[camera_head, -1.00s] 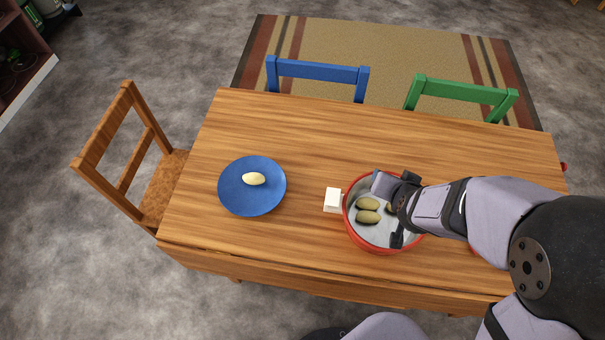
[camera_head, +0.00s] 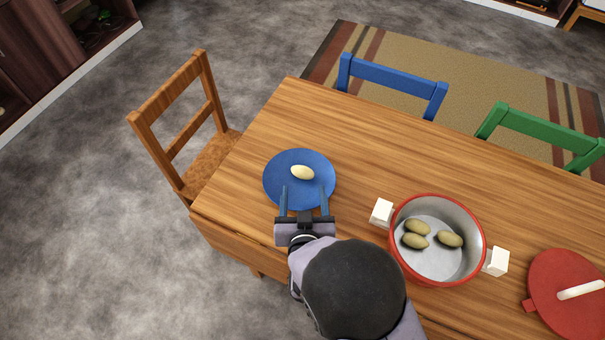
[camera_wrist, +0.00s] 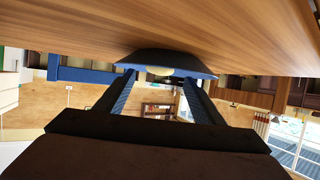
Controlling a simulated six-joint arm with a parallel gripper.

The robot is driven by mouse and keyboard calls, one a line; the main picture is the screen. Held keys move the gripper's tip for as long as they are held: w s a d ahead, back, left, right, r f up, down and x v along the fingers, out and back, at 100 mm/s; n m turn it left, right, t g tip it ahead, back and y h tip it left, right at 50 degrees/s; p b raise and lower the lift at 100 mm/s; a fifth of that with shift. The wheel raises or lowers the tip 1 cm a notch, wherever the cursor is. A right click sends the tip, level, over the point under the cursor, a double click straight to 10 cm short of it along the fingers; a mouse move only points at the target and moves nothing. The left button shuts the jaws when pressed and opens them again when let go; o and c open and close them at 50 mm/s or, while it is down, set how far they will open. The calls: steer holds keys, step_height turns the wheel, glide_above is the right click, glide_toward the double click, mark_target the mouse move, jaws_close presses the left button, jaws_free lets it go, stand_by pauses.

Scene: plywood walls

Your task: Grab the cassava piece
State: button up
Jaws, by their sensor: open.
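A pale yellow oval piece, which looks like the cassava piece (camera_head: 302,172), lies on the blue plate (camera_head: 311,157) on the wooden table. My gripper (camera_head: 304,189) is open and empty, its two fingers pointing at the piece from the near side of the plate. The fingers overlap the plate's near part in the head view, and the piece lies just beyond their tips. In the wrist view, which looks upside down, the piece (camera_wrist: 160,71) shows between the fingertips, partly hidden by the plate rim (camera_wrist: 135,60).
A red-rimmed pot (camera_head: 478,222) holding three brownish oval pieces (camera_head: 415,241) stands right of the plate. White blocks (camera_head: 381,212) sit at its sides. A red lid (camera_head: 550,275) lies farther right. Chairs stand around the table (camera_head: 300,110). The table beyond the plate is clear.

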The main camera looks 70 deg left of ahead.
mark_target(303, 178)
steer(key=shift+p+x, duration=0.95)
steer(key=shift+x, duration=2.6)
steer(key=c, duration=0.8)
